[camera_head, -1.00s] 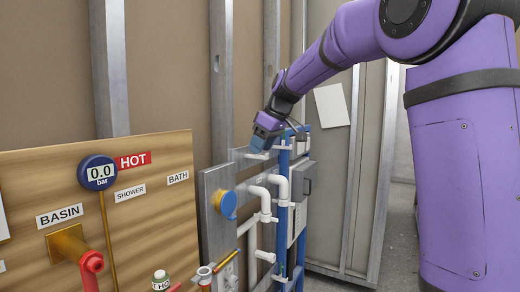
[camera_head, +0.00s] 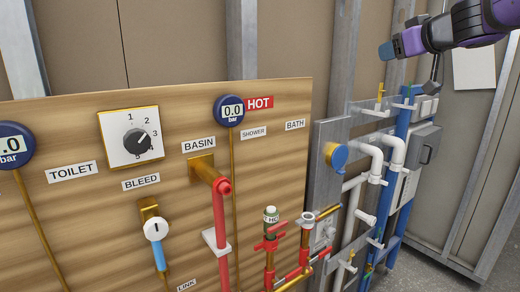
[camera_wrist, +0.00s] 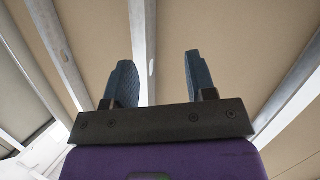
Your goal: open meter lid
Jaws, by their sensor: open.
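A round blue cover on a yellow body (camera_head: 335,157), which looks like the meter with its lid, is mounted on the grey metal panel right of the wooden board. The blue cover faces right and looks shut. My gripper (camera_head: 390,48) is at the upper right in the head view, above and to the right of the meter and apart from it. In the wrist view my gripper (camera_wrist: 160,75) has two dark blue fingers spread apart with nothing between them. The meter does not show in the wrist view.
White pipes (camera_head: 371,160) and blue upright pipes (camera_head: 402,135) stand just right of the meter. A grey box (camera_head: 424,146) is beyond them. The wooden board (camera_head: 110,215) with red pipes (camera_head: 222,215) fills the left. Air around my gripper looks free.

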